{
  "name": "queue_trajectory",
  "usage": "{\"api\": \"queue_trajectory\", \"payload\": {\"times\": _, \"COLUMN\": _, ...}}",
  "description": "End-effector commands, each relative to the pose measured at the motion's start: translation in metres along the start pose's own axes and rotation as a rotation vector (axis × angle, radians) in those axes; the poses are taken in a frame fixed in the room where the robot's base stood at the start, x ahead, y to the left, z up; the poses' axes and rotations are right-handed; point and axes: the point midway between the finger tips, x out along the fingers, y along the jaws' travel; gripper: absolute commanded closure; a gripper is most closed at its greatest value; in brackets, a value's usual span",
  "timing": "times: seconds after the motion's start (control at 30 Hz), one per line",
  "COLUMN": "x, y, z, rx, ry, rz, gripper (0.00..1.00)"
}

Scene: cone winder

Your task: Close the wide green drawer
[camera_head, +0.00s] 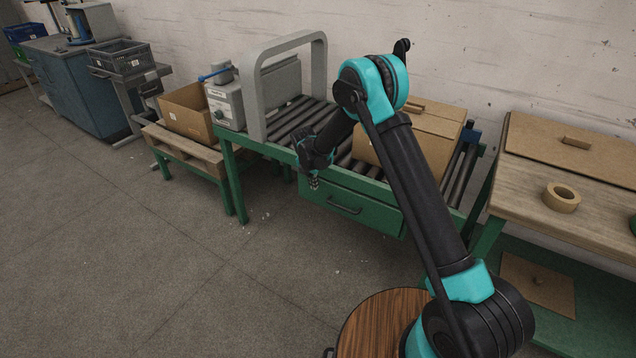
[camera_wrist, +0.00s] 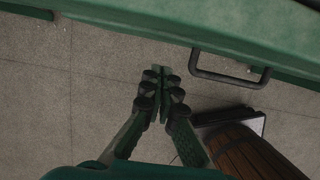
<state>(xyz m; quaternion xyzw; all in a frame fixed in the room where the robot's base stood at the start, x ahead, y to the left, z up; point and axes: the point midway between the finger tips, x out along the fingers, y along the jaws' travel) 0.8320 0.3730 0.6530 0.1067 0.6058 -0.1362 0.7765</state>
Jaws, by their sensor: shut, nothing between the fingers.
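The wide green drawer (camera_head: 372,211) sits under the roller conveyor table in the head view. Its front carries a dark bar handle (camera_head: 343,209). How far the drawer stands out is hard to tell. In the wrist view a green front runs across the top, with the dark handle (camera_wrist: 232,76) right of the fingers. My gripper (camera_head: 314,184) points down near the drawer's left end, and part of my arm covers that area. In the wrist view my gripper (camera_wrist: 161,72) is shut and empty over the floor, apart from the handle.
The conveyor table (camera_head: 232,178) carries a grey arch frame (camera_head: 257,92) and a cardboard box (camera_head: 436,128). A wooden bench (camera_head: 520,190) with a tape roll (camera_head: 562,197) stands at the right. A pallet stand with an open carton (camera_head: 187,112) is at the left. Floor before the drawer is clear.

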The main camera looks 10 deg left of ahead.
Motion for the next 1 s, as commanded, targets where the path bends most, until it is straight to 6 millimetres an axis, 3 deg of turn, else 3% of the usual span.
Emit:
{"api": "queue_trajectory", "payload": {"times": 0.03, "x": -0.005, "y": 0.002, "z": -0.006, "rx": -0.002, "ry": 0.001, "rz": 0.000, "gripper": 1.00}}
{"api": "queue_trajectory", "payload": {"times": 0.4, "x": -0.081, "y": 0.001, "z": -0.006, "rx": 0.000, "ry": 0.004, "rz": -0.002, "gripper": 1.00}}
{"api": "queue_trajectory", "payload": {"times": 0.77, "x": -0.103, "y": -0.001, "z": -0.005, "rx": 0.008, "ry": 0.005, "rz": -0.001, "gripper": 1.00}}
{"api": "queue_trajectory", "payload": {"times": 0.87, "x": -0.109, "y": -0.015, "z": 0.002, "rx": 0.069, "ry": 0.006, "rz": 0.002, "gripper": 1.00}}
{"api": "queue_trajectory", "payload": {"times": 1.0, "x": -0.131, "y": -0.061, "z": 0.019, "rx": 0.281, "ry": 0.010, "rz": 0.011, "gripper": 1.00}}
